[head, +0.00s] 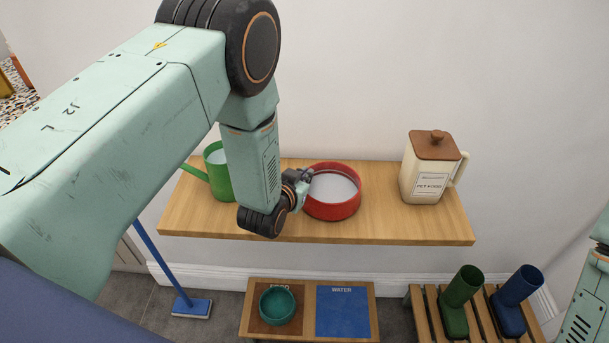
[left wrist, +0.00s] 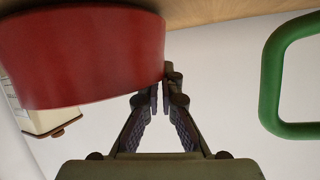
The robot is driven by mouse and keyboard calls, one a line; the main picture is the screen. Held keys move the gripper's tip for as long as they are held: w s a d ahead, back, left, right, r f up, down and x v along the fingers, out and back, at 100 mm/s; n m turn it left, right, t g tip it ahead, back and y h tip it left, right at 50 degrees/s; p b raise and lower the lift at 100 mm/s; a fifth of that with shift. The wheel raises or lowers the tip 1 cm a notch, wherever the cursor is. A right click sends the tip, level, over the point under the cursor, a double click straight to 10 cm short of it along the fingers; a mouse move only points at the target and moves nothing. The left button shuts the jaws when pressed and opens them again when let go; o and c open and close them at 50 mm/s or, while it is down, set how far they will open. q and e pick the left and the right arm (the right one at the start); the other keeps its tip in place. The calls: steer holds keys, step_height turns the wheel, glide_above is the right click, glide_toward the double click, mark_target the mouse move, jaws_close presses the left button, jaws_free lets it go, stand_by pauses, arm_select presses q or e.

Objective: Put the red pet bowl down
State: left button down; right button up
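The red pet bowl (head: 334,210), with a pale inside, is at the middle of the wooden shelf (head: 400,228), upright. It is on the shelf or barely above it; I cannot tell which. My left gripper (head: 307,176) is at the bowl's left rim. In the left wrist view the bowl (left wrist: 90,60) fills the upper left, and the left gripper's fingers (left wrist: 161,82) come close together at its edge, seemingly with its wall between them. The finger on the bowl's side is partly hidden. My right gripper is out of view; only part of that arm shows at the right edge.
A green watering can (head: 219,180) stands left of the bowl, close to my left arm. A cream pet food jar (head: 425,180) stands to the right, with bare shelf between. Below are a teal bowl (head: 278,306), a blue water mat (head: 342,315) and boots (head: 456,300) on a rack.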

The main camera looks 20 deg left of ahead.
arm_select(q)
steer(key=shift+w+a+f, duration=0.15)
steer(key=shift+w+f, duration=0.05)
steer(key=shift+w+f, duration=0.1)
steer(key=c, duration=1.6)
jaws_free()
steer(key=shift+s, duration=0.2)
steer(key=shift+o, duration=0.4)
steer(key=shift+w, duration=0.1)
